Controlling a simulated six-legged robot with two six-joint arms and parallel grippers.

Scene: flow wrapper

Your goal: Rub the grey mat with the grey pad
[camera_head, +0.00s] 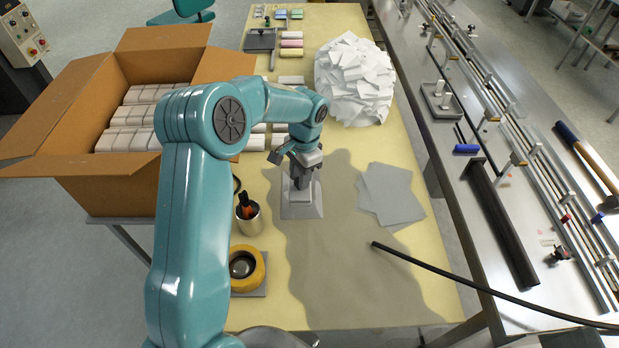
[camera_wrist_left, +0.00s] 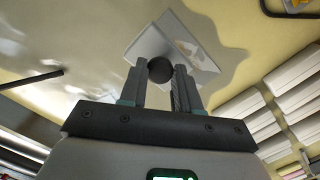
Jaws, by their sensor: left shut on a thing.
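My left gripper (camera_head: 301,180) points down over the middle of the table and is shut. In the left wrist view, a dark round knob (camera_wrist_left: 160,70) sits between its fingers. Below the jaws in the head view is a pale grey square pad (camera_head: 302,211), low over the table. The wrist view shows two overlapping pale grey squares beyond the fingers; I cannot tell which is pad and which is mat, or whether they touch. Flat grey sheets (camera_head: 390,195) lie to the right of the gripper. My right gripper is not in view.
An open carton (camera_head: 115,185) of white packs stands left. A yellow-ringed roll (camera_head: 249,270) and a metal cup (camera_head: 248,220) are left of the gripper. A white paper heap (camera_head: 353,80) lies behind. A black cable (camera_head: 470,283) crosses front right. The front table is largely clear.

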